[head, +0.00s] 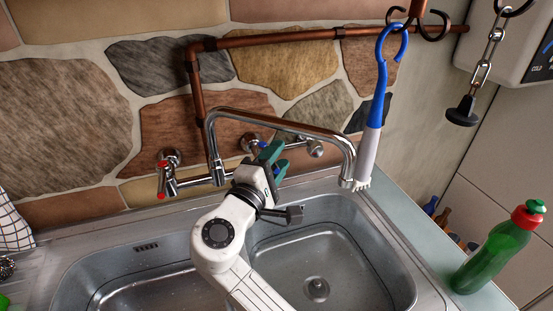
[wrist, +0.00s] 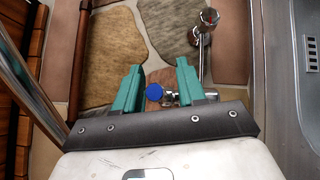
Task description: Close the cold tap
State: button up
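The cold tap with its blue cap (wrist: 154,91) shows between my fingers in the wrist view. In the head view its blue part (head: 263,145) is mostly hidden by my gripper. My gripper (head: 274,157) has green fingers, spread apart on either side of the blue cap in the wrist view (wrist: 160,68). I cannot tell whether a finger touches the tap. The hot tap with a red cap (head: 163,166) is at the left of the same chrome mixer, and it also shows in the wrist view (wrist: 208,17).
The chrome spout (head: 280,125) arches just above my gripper. The steel sink (head: 330,205) lies below. A blue-handled brush (head: 372,130) hangs to the right, and a green bottle (head: 495,255) stands on the right ledge. A copper pipe (head: 265,40) runs along the stone wall.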

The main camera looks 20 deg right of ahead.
jog(key=shift+a, duration=0.1)
jog(key=p+v, duration=0.1)
jog(key=v, duration=0.9)
jog(key=shift+s+a+p, duration=0.15)
jog(key=shift+s+p, duration=0.15)
jog(key=shift+p, duration=0.1)
